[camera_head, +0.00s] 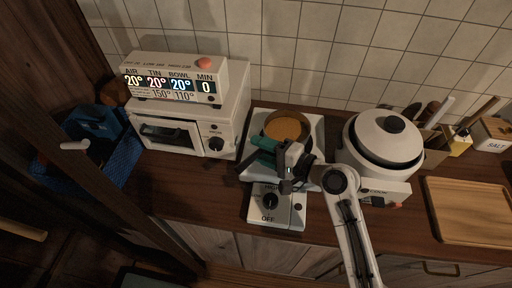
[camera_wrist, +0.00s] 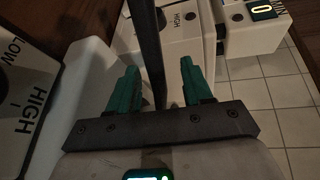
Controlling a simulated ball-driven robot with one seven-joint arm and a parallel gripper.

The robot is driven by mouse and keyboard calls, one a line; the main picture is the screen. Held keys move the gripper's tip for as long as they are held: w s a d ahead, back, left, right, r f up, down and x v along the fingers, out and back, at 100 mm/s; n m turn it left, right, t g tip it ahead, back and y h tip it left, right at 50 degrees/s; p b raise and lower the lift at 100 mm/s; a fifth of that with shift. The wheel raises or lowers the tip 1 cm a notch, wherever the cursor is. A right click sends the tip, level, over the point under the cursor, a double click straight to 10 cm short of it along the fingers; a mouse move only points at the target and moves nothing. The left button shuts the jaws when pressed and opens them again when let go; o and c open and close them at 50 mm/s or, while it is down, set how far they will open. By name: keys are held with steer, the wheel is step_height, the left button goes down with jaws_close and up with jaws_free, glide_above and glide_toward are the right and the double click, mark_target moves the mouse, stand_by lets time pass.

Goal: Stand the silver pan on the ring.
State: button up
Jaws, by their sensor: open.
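A round pan (camera_head: 287,118) with a dark rim and an orange-brown inside is over the top of the white hot plate (camera_head: 314,128) in the head view. The ring is hidden beneath it, and I cannot tell how the pan's base rests. My gripper (camera_head: 262,152) is at the near side of the pan, its green fingers pointing left. In the wrist view the two green fingers (camera_wrist: 160,85) stand apart. A dark straight bar (camera_wrist: 149,45) runs between them with gaps on both sides; it looks like a handle, but I cannot tell for sure.
A white oven (camera_head: 180,135) with a display box (camera_head: 228,82) on top stands to the left. A white lidded cooker (camera_head: 385,142) is close on the right. A cutting board (camera_head: 468,210) lies farther right. The hot plate's knob (camera_head: 269,201) faces front.

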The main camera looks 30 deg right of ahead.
steer(key=b+v, duration=0.1)
steer(key=v, duration=0.9)
steer(key=shift+o, duration=0.5)
steer(key=shift+a, duration=0.1)
stand_by(1.1)
